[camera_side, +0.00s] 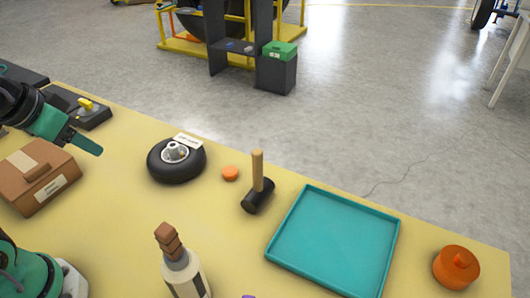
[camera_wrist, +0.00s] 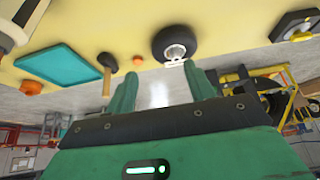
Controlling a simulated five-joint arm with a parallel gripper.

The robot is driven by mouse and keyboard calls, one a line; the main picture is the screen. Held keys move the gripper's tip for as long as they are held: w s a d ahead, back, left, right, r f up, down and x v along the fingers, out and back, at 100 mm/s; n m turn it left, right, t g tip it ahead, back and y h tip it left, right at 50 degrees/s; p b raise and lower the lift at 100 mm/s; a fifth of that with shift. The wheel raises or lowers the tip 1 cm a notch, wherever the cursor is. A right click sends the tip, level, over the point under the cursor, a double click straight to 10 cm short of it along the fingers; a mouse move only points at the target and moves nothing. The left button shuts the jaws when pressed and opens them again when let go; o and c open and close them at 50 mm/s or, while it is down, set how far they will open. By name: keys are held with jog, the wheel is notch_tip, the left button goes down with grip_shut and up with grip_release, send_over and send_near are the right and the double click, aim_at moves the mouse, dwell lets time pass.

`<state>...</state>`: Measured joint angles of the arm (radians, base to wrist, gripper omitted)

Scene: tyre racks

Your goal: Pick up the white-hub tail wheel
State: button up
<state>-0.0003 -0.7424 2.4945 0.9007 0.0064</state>
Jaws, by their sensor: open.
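The tail wheel (camera_side: 177,160) is a black tyre with a white and silver hub. It lies flat on the yellow table in the side view, with a white tag at its back edge. It also shows in the wrist view (camera_wrist: 174,44), beyond my fingertips. My gripper (camera_side: 99,150) is teal and stands to the left of the wheel in the side view, apart from it. In the wrist view its two fingers (camera_wrist: 165,82) are spread, with nothing between them.
A cardboard box (camera_side: 38,178) stands below my gripper's side at the left. An orange cap (camera_side: 230,173), a mallet (camera_side: 258,190) and a teal tray (camera_side: 334,240) lie right of the wheel. A bottle (camera_side: 183,272) stands in front. An orange knobbed part (camera_side: 456,266) sits far right.

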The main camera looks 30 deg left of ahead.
jog(key=w, duration=0.1)
jog(key=m+g, duration=0.5)
jog(key=m, duration=0.4)
send_over(173, 145)
notch_tip(173, 145, down, 11)
jog(key=shift+r, duration=0.1)
jog(key=shift+w+a+f+g, duration=0.1)
jog(key=shift+w+f+g, duration=0.2)
jog(key=shift+f, duration=0.15)
jog(key=shift+s+f, duration=0.1)
jog(key=shift+f, duration=1.2)
jog(key=shift+s+f, duration=0.2)
jog(key=shift+f, duration=2.4)
